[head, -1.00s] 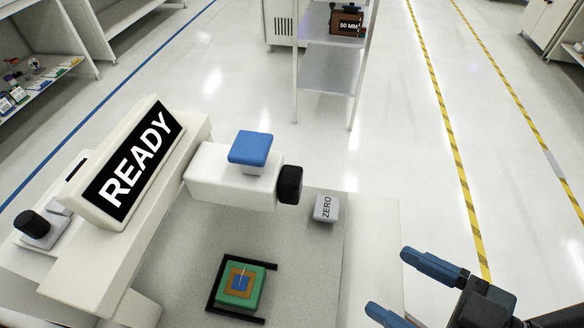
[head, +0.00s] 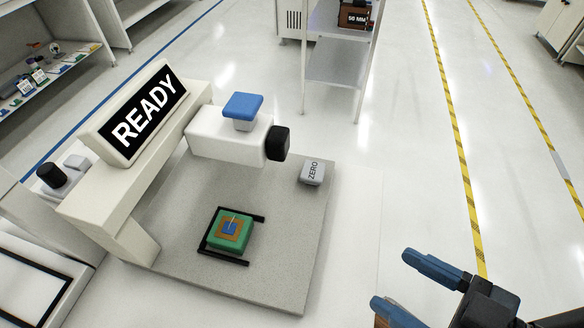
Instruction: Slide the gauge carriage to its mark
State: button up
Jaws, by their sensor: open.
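The gauge stands on a grey plate (head: 275,265) left of centre in the head view. Its beam carries a screen reading READY (head: 148,113). A white carriage (head: 228,135) with a blue knob (head: 243,105) on top and a black end (head: 278,143) sticks out from the beam to the right. I cannot make out the mark. Below lies a green block (head: 228,232) with a brown and blue top, inside a black bracket (head: 240,261). My gripper (head: 405,282) is open and empty at the lower right, well apart from the carriage.
A small block marked ZERO (head: 312,172) sits on the plate's right part. A black knob (head: 52,175) is at the left. A shelf rack (head: 335,62) stands behind, holding a brown box marked 50 MM (head: 350,17). Open floor lies to the right.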

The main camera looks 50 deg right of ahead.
aim_at(210, 135)
jog(key=k+j+u, duration=0.15)
jog(key=k, duration=0.3)
jog(key=k+j+u, duration=0.1)
jog(key=k+j, duration=0.15)
jog(key=k, duration=0.2)
